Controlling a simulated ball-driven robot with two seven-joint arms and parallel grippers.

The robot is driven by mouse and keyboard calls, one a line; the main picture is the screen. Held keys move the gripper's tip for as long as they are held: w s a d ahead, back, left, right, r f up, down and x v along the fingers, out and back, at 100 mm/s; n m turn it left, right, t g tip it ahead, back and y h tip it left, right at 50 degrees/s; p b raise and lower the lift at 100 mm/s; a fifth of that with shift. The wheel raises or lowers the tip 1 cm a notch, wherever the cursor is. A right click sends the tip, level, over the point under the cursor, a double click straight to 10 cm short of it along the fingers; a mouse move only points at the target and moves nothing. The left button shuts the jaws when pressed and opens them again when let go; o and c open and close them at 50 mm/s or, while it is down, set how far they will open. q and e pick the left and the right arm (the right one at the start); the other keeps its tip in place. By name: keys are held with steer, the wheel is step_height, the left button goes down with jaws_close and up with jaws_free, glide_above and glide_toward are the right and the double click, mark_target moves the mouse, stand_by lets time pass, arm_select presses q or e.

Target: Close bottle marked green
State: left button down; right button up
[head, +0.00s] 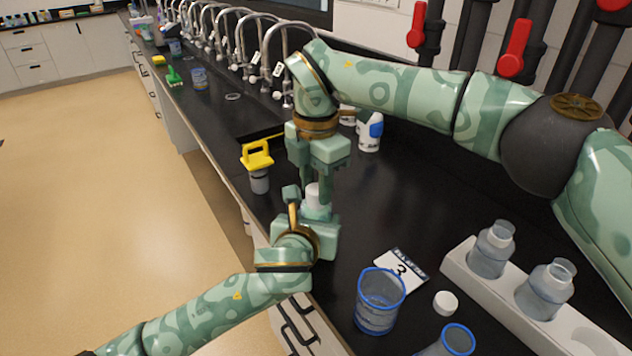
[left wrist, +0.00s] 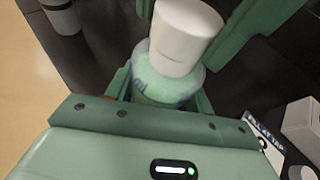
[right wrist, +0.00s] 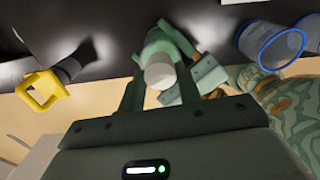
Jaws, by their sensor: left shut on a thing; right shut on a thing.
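A bottle (left wrist: 165,85) with a greenish body and a white cap (left wrist: 187,35) at its top is in the left wrist view. My left gripper (head: 312,218) is shut on the bottle's body from the front. My right gripper (head: 318,183) points down from above and is shut on the cap, which also shows between its fingers in the right wrist view (right wrist: 159,73). The cap is at the bottle's mouth; I cannot tell whether it is fully seated. In the head view, the grippers hide most of the bottle, and I see no green mark clearly.
A white rack (head: 458,262) holds open bottles. Taps (head: 240,40) line the back.

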arm_select(q)
steer(key=shift+d, duration=0.15)
arm_select(e)
steer(key=m, duration=0.4)
steer(key=shift+w, duration=0.15)
steer(key=o, duration=1.2)
steer(key=shift+c, duration=0.2)
step_height(320, 180, up, 12)
arm_select(q)
steer(key=shift+c, duration=2.4)
jaws_free()
